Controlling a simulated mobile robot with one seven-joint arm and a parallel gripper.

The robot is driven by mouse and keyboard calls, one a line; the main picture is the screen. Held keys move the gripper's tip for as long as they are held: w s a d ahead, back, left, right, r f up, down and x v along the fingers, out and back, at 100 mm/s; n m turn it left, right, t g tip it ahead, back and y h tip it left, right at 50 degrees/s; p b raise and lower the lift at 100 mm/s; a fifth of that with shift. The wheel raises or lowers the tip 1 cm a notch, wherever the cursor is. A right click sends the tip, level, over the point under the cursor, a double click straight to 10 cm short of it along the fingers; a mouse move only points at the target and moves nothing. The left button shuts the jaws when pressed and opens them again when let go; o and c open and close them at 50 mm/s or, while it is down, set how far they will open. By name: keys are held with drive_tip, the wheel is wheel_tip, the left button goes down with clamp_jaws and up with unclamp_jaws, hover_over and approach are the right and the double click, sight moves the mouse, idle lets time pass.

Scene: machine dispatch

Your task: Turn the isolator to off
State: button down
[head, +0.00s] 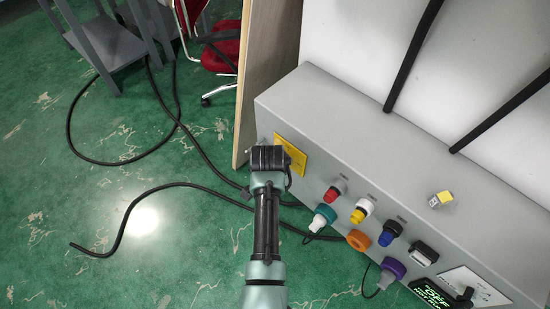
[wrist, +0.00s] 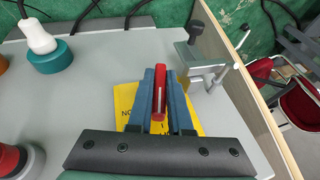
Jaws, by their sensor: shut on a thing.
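The isolator has a red handle (wrist: 160,88) in front of a yellow plate (wrist: 124,102) with dark lettering, partly covered. In the wrist view my gripper (wrist: 159,74) has its two blue-grey fingers on either side of the red handle, shut on it. The handle runs lengthwise between the fingers. In the head view my gripper (head: 268,158) is at the left end of the grey machine panel, beside the yellow plate (head: 291,156). The handle is hidden there behind my gripper.
The grey panel (head: 330,120) carries red (head: 336,190), yellow-and-white (head: 361,210) and blue (head: 389,233) controls. A small yellow-topped block (head: 440,199) lies on top. A metal bracket with a dark knob (wrist: 197,32) stands close by the fingers. A wooden board (head: 262,70) rises behind. Cables lie on the green floor.

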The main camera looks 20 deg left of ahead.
drive_tip(key=shift+w+d+r+g+h, duration=0.15)
drive_tip(key=shift+w+r+h, duration=0.1)
drive_tip(key=shift+h, duration=0.45)
drive_tip(key=shift+w+r+g+h, duration=0.15)
drive_tip(key=shift+w+h, duration=0.1)
drive_tip(key=shift+h, duration=0.45)
drive_tip(key=shift+n, duration=0.3)
drive_tip(key=c, duration=0.8)
unclamp_jaws()
drive_tip(key=shift+c, duration=0.2)
drive_tip(key=shift+s+f, duration=0.15)
drive_tip(key=shift+s+r, duration=0.2)
drive_tip(key=shift+r, duration=0.2)
drive_tip(key=p+v, duration=0.2)
drive_tip(key=v, duration=1)
drive_tip(key=shift+w, duration=0.25)
drive_tip(key=shift+r, duration=0.1)
